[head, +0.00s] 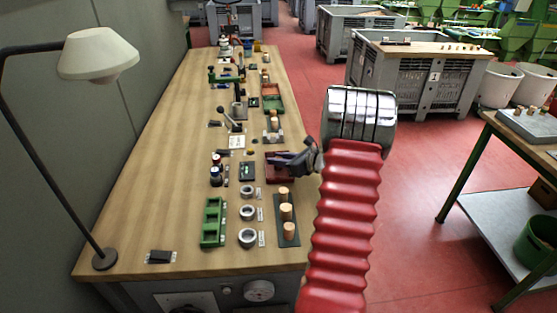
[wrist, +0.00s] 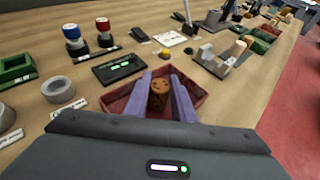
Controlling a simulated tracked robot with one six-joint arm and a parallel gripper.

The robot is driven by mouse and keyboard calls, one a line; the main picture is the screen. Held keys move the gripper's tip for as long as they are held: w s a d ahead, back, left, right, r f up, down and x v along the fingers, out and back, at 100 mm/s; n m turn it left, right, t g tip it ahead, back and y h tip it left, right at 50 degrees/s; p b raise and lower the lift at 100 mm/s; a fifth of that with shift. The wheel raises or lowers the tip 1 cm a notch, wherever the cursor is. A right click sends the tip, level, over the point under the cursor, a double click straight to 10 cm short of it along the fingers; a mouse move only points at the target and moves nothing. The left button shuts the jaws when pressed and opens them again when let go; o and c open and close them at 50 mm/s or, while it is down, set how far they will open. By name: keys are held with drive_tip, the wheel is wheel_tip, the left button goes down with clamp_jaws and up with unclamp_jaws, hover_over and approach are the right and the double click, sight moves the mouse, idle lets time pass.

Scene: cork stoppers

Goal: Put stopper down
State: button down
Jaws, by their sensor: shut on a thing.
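My gripper (wrist: 160,90) is shut on a brown cork stopper (wrist: 159,100), one purple finger on each side of it. The stopper stands between the fingers inside the outline of a dark red tray (wrist: 193,84). I cannot tell whether it touches the tray's floor. In the head view my gripper (head: 283,160) reaches from the right over the same red tray (head: 279,178), and the held stopper is hidden there. Several lighter stoppers (head: 286,212) stand upright in a row on a dark strip (head: 287,241) nearer the table's front edge.
Tape rings (head: 248,237) and a green holder (head: 213,222) lie left of the dark strip. A black device (wrist: 120,67) with a green display sits left of the tray. Red-capped and blue-capped bottles (wrist: 105,38) stand behind it. A desk lamp (head: 97,54) stands at the left.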

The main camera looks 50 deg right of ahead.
drive_tip(key=c, duration=1.8)
unclamp_jaws()
drive_tip(key=v, duration=1.2)
drive_tip(key=shift+a, duration=0.1)
